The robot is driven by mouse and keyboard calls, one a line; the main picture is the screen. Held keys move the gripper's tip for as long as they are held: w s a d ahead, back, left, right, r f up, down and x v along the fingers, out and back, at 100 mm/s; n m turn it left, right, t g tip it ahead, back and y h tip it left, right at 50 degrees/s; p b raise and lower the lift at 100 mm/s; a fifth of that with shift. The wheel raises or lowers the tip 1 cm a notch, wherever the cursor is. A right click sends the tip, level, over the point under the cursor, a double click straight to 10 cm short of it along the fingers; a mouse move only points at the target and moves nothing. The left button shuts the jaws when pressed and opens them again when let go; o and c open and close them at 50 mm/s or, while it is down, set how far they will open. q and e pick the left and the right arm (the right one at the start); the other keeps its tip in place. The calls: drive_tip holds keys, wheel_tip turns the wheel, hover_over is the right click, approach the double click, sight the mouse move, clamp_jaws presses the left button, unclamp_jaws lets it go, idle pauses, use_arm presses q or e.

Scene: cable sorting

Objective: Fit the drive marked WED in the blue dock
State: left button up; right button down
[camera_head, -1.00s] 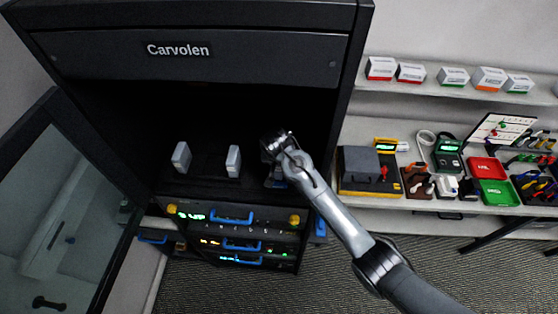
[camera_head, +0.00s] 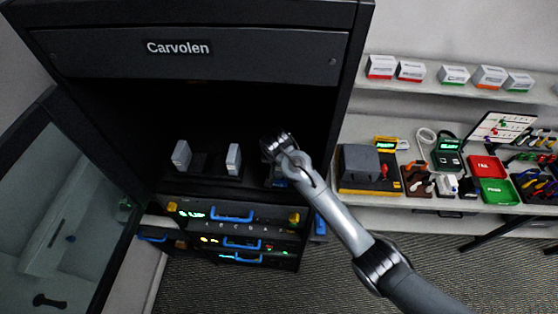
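My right arm reaches from the lower right into the dark opening of the black Carvolen cabinet. My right gripper (camera_head: 276,176) is inside at the right, beside the standing grey pieces; its fingers are dark and partly hidden, so I cannot tell whether it is open or holds something. Two light grey upright pieces, perhaps drives, stand in the cabinet: one at the left (camera_head: 181,156) and one nearer the gripper (camera_head: 233,159). No WED marking is readable. I cannot make out a blue dock for certain. My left gripper is not in view.
Below the opening are rack units with blue handles (camera_head: 232,217) and lit displays. The glass cabinet door (camera_head: 70,200) stands open at the left. On the right, a bench holds a grey device (camera_head: 360,165), a red tray (camera_head: 487,166), a green tray (camera_head: 494,191) and tools. Boxes line the shelf above.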

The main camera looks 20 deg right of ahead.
drive_tip(key=shift+f, duration=0.4)
idle(0.5)
drive_tip(key=c, duration=0.6)
unclamp_jaws()
drive_tip(key=shift+c, duration=0.2)
drive_tip(key=shift+o, duration=0.5)
drive_tip(key=o, duration=0.4)
drive_tip(key=shift+r, duration=0.1)
drive_tip(key=shift+r, duration=3.4)
